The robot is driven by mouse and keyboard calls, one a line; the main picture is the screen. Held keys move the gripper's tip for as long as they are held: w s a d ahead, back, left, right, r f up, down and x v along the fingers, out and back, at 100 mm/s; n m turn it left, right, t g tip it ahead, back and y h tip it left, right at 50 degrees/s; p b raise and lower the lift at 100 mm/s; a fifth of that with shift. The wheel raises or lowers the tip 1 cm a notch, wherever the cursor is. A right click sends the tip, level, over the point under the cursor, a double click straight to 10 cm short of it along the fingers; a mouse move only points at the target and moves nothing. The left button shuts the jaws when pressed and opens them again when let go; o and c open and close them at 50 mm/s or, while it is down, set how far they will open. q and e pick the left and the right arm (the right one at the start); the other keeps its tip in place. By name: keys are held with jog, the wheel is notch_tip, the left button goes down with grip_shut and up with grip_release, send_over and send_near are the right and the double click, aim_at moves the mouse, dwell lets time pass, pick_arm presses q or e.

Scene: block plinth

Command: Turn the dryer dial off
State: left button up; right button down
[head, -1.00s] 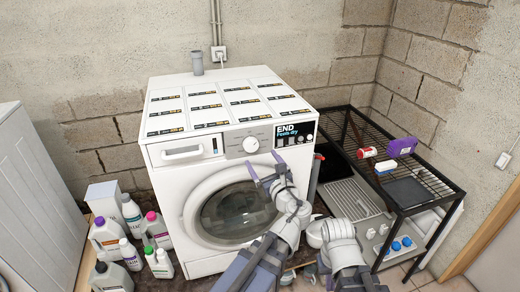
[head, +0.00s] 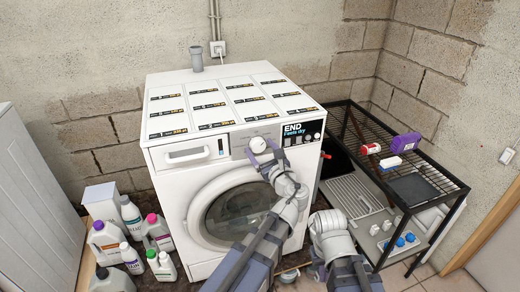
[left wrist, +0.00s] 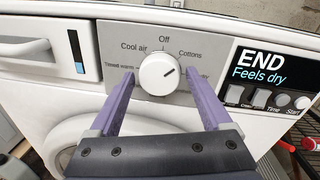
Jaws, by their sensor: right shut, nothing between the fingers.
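The dryer dial (head: 258,145) is a round white knob on the dryer's grey front panel; it also shows in the left wrist view (left wrist: 158,74). Its dark mark points right and slightly up, between "Cottons" and a partly hidden label ending in "dry". "Off" is printed straight above the knob. My left gripper (head: 263,154) is open just in front of the dial, its purple fingers (left wrist: 160,88) to the left and right of the knob, with gaps on both sides. My right gripper (head: 314,270) is low in front of the dryer, shut and empty, mostly hidden behind its own wrist.
The white dryer (head: 180,190) has a display (head: 295,130) reading "END Feels dry" right of the dial. Several bottles (head: 105,240) stand on the floor at left. A black wire rack (head: 450,178) stands at right.

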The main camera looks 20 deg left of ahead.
pick_arm(q)
jog(key=c, duration=1.1)
jog(key=shift+n, duration=0.3)
jog(key=n, duration=0.3)
jog(key=shift+r+n+h+p, duration=0.1)
jog(key=shift+n+h+p, duration=0.2)
jog(key=shift+p, duration=0.1)
jog(key=shift+s+n+p, duration=0.1)
jog(key=shift+n+p, duration=0.2)
jog(key=shift+n, duration=1.9)
jog(key=o, duration=1.4)
jog(key=shift+c, duration=0.2)
